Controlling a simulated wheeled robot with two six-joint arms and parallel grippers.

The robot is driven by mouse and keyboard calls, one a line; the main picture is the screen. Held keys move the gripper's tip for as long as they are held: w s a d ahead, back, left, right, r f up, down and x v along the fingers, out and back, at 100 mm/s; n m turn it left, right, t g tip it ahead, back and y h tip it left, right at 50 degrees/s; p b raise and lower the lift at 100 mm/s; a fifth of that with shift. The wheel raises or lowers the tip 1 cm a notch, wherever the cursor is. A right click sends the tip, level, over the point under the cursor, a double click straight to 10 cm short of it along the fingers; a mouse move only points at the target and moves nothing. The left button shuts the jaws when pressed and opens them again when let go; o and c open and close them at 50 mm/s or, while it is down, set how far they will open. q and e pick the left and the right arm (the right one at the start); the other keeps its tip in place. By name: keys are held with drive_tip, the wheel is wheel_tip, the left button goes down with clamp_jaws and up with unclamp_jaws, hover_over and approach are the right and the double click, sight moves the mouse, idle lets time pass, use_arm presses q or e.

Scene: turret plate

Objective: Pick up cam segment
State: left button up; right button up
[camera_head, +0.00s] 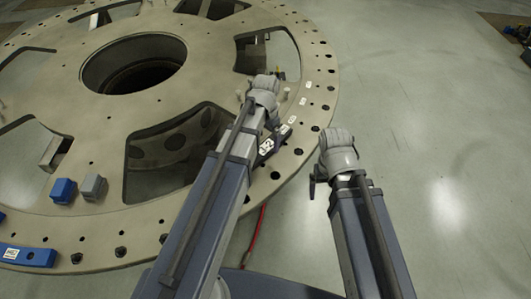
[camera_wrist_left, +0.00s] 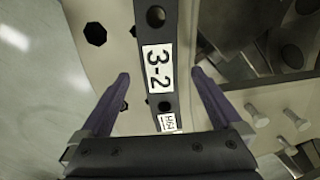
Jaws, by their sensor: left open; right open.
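The cam segment is a dark grey bar (camera_wrist_left: 155,22) with a white "3-2" label and a smaller label below it. It lies on the beige turret plate (camera_head: 215,50), and its labelled end (camera_head: 267,147) shows beside my left arm in the head view. My left gripper (camera_wrist_left: 160,76) is open, with one finger on each side of the bar in the left wrist view. I cannot tell whether the fingers touch it or how high they are. My right gripper (camera_head: 315,181) is beyond the plate's right edge, over the floor, and nothing shows in it.
A blue block (camera_head: 63,191), a grey block (camera_head: 94,188) and a labelled blue bar (camera_head: 28,256) lie on the plate at left. The plate has large cutouts and a central hole (camera_head: 133,65). Bolts (camera_wrist_left: 257,115) stand right of the bar. Open floor (camera_head: 430,130) lies to the right.

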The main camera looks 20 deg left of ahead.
sight(266, 148)
use_arm(q)
wheel_tip(266, 148, down, 2)
drive_tip(key=shift+f+b, duration=0.25)
drive_tip(key=shift+b, duration=0.5)
use_arm(e)
wheel_tip(266, 148, down, 2)
drive_tip(key=shift+f, duration=0.2)
use_arm(q)
drive_tip(key=shift+r, duration=0.1)
clamp_jaws()
